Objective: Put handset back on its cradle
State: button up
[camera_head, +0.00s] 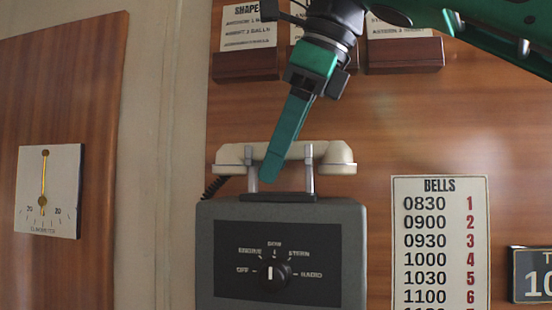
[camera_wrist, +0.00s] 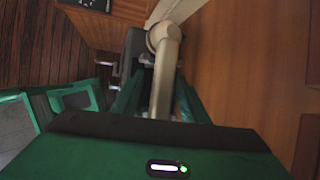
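The cream handset (camera_head: 331,153) lies level across the two upright metal prongs of the cradle (camera_head: 309,170), on top of a grey telephone box (camera_head: 348,225). It looks seated between the prongs. My gripper (camera_head: 272,172) comes down from above, with one green finger in front of the handset's middle. In the wrist view the handset (camera_wrist: 165,75) runs between my two fingers (camera_wrist: 158,92), one on each side, with what looks like a narrow gap. The far finger is hidden in the head view. Contact is hard to judge.
The box has a rotary selector knob (camera_head: 274,273). A bells schedule (camera_head: 440,240) hangs at right. Plaques on wooden blocks (camera_head: 247,67) are above, close to my arm. A clinometer (camera_head: 49,192) is on the left panel. Bare wall lies right of the handset.

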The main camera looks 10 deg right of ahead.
jog(key=shift+r, duration=0.2)
jog(key=v, duration=0.9)
jog(key=shift+w+d+r, duration=0.15)
jog(key=shift+r, duration=0.05)
jog(key=shift+v, duration=0.75)
